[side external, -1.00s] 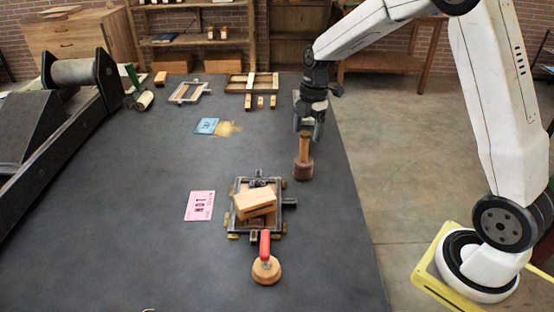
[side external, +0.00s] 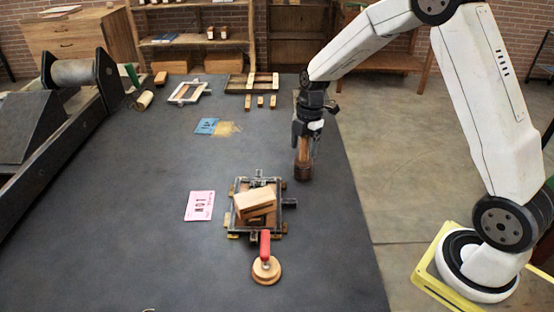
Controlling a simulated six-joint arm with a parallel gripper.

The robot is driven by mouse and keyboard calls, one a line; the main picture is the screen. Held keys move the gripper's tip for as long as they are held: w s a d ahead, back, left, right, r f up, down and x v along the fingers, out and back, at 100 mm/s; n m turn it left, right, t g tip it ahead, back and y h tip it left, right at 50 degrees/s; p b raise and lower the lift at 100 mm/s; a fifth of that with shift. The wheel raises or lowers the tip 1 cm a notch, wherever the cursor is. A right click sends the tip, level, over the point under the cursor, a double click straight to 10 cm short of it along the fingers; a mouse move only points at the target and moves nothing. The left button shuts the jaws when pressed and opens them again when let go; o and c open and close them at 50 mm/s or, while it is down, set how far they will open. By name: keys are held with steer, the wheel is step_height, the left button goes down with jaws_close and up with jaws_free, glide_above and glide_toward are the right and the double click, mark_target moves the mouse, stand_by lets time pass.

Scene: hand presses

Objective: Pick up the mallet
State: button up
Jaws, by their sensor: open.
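The mallet (side external: 303,172) stands upright near the right edge of the dark table, its brown round head down on the surface and its wooden handle up. My gripper (side external: 306,158) is directly above, pointing down, with its fingers around the handle and just above the head. The fingers are open. They hide much of the handle, and whether they touch it cannot be told.
In front of the mallet is a metal frame press (side external: 284,204) with wooden blocks (side external: 255,204) on it. A red-handled round tool (side external: 266,270) stands nearer. A pink card (side external: 200,206) and a blue card (side external: 206,126) lie left. A large roller press (side external: 80,73) fills the left edge.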

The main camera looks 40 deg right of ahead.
jaws_close()
steer(key=shift+r, duration=0.2)
steer(key=shift+r, duration=0.55)
steer(key=s+a+r, duration=0.1)
steer(key=s+r, duration=1)
steer(key=s, duration=0.3)
steer(key=shift+a+r, duration=0.25)
steer(key=shift+a, duration=0.15)
